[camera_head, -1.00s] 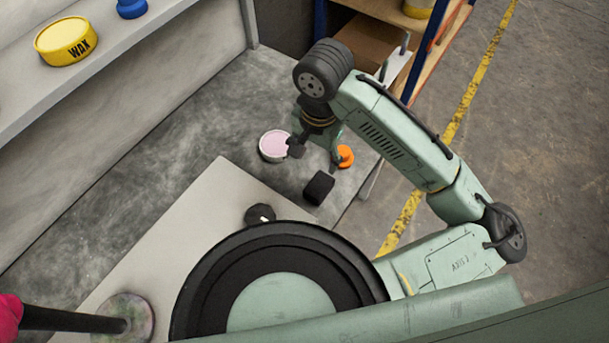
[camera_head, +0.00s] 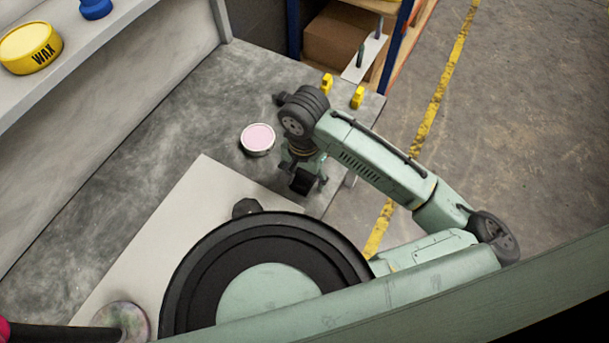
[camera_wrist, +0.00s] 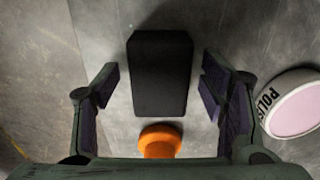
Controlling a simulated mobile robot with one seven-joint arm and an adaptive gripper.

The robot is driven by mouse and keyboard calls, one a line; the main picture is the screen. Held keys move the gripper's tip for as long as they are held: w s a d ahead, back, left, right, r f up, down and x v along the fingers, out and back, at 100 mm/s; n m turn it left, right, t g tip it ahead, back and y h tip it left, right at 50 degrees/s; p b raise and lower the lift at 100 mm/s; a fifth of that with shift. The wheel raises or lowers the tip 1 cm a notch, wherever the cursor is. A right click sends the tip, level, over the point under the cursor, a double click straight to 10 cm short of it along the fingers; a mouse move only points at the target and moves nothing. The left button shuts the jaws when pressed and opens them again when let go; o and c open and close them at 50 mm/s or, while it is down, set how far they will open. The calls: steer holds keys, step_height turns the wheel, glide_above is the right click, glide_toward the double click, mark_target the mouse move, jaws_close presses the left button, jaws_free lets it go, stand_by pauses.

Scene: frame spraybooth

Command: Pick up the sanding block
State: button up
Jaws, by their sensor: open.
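The sanding block (camera_head: 302,182) is a plain black block lying on the grey worktop near its right edge. In the wrist view the sanding block (camera_wrist: 160,72) sits between the two fingers, with a gap on each side. My gripper (camera_wrist: 158,84) is open and empty, pointing down over the block. In the head view my gripper (camera_head: 307,178) partly hides the block. I cannot tell the exact height of the fingertips above the worktop.
An orange round item (camera_wrist: 159,141) lies close to the block's near end in the wrist view. A polish tin (camera_head: 257,139) with a pink top stands left of my gripper. Two yellow items (camera_head: 357,97) stand farther back. A wax tin (camera_head: 31,47) sits on the shelf.

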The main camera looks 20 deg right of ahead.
mark_target(304, 174)
steer(key=c, duration=1.3)
steer(key=shift+r, duration=0.15)
step_height(304, 174, up, 10)
steer(key=shift+f, duration=0.1)
steer(key=o, duration=0.7)
steer(key=c, duration=0.5)
